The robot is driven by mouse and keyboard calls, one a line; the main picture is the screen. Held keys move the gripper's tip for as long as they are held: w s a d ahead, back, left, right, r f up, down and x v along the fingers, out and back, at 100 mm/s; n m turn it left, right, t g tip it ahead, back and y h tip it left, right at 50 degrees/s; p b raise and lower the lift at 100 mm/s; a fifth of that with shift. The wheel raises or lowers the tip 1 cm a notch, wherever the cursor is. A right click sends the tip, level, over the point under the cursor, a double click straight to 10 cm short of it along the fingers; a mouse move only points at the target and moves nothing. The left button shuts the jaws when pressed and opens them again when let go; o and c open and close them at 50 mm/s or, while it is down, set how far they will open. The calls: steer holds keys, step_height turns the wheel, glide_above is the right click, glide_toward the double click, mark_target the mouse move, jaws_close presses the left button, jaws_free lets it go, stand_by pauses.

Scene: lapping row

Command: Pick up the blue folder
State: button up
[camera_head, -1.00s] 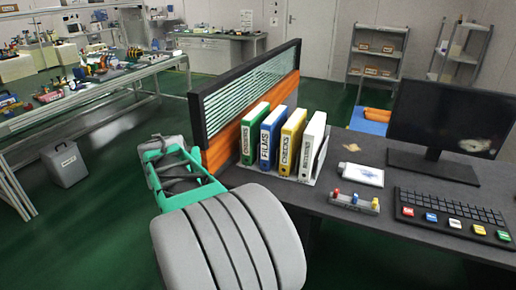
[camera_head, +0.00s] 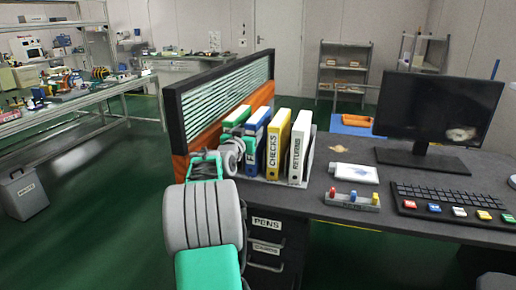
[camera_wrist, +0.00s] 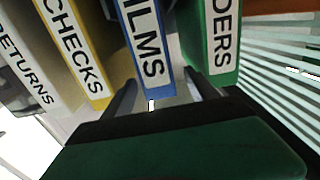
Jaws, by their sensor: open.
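The blue folder (camera_head: 254,136) stands upright in a row on the desk, between a green folder (camera_head: 237,118) on its left and a yellow one (camera_head: 278,143) on its right. In the wrist view the blue folder (camera_wrist: 146,50), labelled FILMS, faces my gripper. My gripper (camera_wrist: 158,92) is open and empty, with one finger on each side of the lower part of the blue spine. I cannot tell whether the fingers touch it. In the head view my wrist hides part of the green and blue spines, and the fingertips are hidden.
A white folder (camera_head: 300,150) ends the row on the right. A slatted partition (camera_head: 222,98) rises behind and left of the folders. A small block with coloured pegs (camera_head: 352,199), a white packet (camera_head: 354,173), a keyboard (camera_head: 450,200) and a monitor (camera_head: 437,110) occupy the desk to the right.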

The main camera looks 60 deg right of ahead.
steer(key=d, duration=0.5)
steer(key=w+d, duration=0.1)
steer(key=d, duration=0.1)
steer(key=shift+d+f, duration=0.15)
steer(key=shift+d, duration=0.2)
jaws_close()
stand_by(0.4)
stand_by(0.4)
